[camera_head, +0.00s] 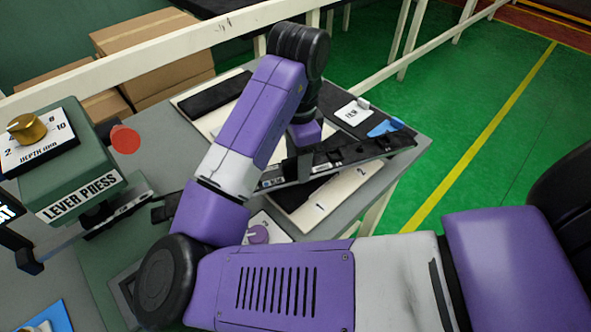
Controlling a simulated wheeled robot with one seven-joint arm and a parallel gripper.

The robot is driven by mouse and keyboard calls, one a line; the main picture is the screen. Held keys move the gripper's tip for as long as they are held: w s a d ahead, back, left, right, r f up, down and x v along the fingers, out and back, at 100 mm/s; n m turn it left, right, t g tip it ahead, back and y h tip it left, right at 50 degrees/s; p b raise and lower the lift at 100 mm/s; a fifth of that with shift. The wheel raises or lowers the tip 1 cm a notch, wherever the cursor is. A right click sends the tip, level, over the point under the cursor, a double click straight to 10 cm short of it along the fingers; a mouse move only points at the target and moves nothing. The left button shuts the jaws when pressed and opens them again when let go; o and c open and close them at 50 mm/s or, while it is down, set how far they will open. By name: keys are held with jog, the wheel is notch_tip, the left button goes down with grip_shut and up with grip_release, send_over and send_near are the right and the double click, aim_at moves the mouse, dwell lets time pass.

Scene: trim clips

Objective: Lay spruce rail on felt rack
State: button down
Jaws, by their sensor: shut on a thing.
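My gripper (302,164) hangs below my purple wrist and is shut on a long dark rail; its fingertips are partly hidden. The rail (345,155), which appears to be the spruce rail, has small pale clips or marks along it. It runs from lower left to upper right across a cream board with dark strips, apparently the felt rack (345,196). The numbers 1 and 2 show on the board's near end. The rail looks above the board, but I cannot tell whether it touches. My forearm hides the middle of the board.
A green lever press (85,178) with a brass depth knob (27,127) stands at left. A dark panel with a white card (355,112) and a blue piece (385,127) lies behind the rail. A purple knob (258,234) is near my arm. Cardboard boxes (150,50) stand beyond a cream railing.

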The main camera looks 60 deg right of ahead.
aim_at(295, 169)
jog(key=shift+w+d, duration=0.15)
jog(key=shift+w, duration=0.2)
notch_tip(295, 169, down, 4)
jog(key=b, duration=0.4)
jog(key=shift+r, duration=0.3)
jog(key=c, duration=0.5)
grip_release()
